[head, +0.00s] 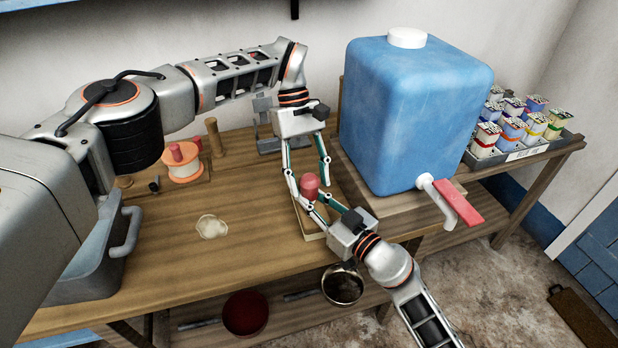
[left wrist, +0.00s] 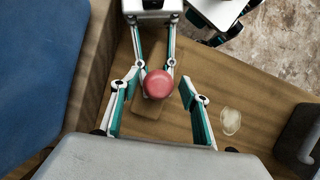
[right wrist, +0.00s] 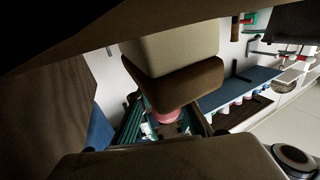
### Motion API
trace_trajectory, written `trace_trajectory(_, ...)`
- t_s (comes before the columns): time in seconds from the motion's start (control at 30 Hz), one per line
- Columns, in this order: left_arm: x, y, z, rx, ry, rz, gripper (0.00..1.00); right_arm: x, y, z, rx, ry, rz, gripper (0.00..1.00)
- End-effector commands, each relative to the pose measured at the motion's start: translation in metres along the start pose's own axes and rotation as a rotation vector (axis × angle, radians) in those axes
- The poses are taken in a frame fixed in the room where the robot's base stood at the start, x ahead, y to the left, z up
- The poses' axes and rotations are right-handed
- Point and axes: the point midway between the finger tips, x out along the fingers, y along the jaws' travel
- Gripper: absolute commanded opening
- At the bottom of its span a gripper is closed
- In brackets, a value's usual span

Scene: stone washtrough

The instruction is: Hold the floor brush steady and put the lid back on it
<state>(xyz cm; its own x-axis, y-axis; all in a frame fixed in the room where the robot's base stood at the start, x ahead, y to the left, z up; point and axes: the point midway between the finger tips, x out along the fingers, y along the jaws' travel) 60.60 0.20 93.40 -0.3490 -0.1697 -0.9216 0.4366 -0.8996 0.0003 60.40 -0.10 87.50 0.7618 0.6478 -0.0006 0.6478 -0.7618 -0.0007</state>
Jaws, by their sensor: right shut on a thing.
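A red rounded knob (head: 310,183) stands above a pale wooden block (head: 312,226) on the table; I take the two as the floor brush. My right gripper (head: 314,199) reaches in from the front right and is shut on the knob. The left wrist view shows its fingertips at the sides of the knob (left wrist: 159,84). My left gripper (head: 308,180) points down from above, fingers spread and empty, one to each side behind the knob. The right wrist view shows a beige-and-brown block (right wrist: 170,60) close up, with the red knob (right wrist: 168,118) partly hidden. I cannot make out a separate lid.
A big blue water tank (head: 415,110) with a red-handled tap (head: 457,203) stands close on the right. A tray of small cartons (head: 520,150) is beyond it. A grey metal tub (head: 95,260) and an orange spool (head: 183,165) are left. The table's middle holds only a pale puddle (head: 212,227).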

Motion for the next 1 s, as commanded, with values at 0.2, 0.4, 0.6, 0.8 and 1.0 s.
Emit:
trace_trajectory(0.2,0.000,0.000,0.000,0.000,0.000,0.001,0.46,0.000,-0.001,-0.001,-0.001,0.001,-0.001,0.00)
trace_trajectory(0.4,-0.006,0.001,0.003,0.001,0.000,0.001,0.46,0.000,-0.001,-0.001,-0.001,0.001,-0.001,0.00)
trace_trajectory(0.6,-0.028,0.001,0.012,0.001,0.001,0.002,0.46,0.000,-0.001,-0.001,-0.001,0.001,-0.002,0.00)
trace_trajectory(0.8,-0.042,0.000,0.018,0.000,0.000,0.001,0.46,0.000,-0.001,-0.001,0.000,0.001,-0.002,0.00)
trace_trajectory(1.0,-0.042,0.000,0.018,0.000,-0.001,0.001,0.43,0.000,-0.001,-0.001,0.000,0.001,-0.002,0.00)
